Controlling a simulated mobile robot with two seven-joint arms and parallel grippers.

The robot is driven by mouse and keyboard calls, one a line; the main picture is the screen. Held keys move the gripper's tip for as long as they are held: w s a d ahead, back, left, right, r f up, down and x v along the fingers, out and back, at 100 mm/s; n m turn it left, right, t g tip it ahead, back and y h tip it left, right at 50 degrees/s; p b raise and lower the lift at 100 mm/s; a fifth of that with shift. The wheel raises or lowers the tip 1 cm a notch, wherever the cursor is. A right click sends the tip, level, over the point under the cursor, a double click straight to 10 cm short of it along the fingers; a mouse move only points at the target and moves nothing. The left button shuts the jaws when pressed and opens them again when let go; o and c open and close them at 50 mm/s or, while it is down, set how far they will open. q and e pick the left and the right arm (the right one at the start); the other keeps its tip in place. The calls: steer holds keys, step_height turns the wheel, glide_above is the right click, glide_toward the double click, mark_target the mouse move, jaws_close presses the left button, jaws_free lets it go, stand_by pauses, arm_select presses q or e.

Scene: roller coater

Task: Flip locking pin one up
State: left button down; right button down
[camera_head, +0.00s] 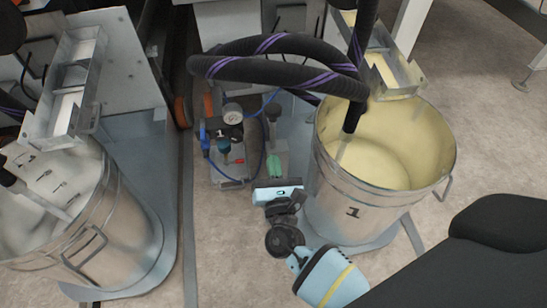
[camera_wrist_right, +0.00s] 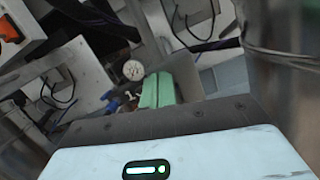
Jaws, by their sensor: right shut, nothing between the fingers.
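My left gripper is not in view.
The bucket holds pale yellow liquid, with thick black hoses (camera_head: 285,68) arching over from its left. A pump unit with a gauge (camera_head: 233,113) stands just left of my fingers. Another metal bucket (camera_head: 125,240) stands at the left. Floor between the buckets is clear toward the front.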

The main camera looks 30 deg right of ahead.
mark_target(272, 137)
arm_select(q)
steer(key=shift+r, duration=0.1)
arm_select(e)
steer(key=shift+r, duration=0.1)
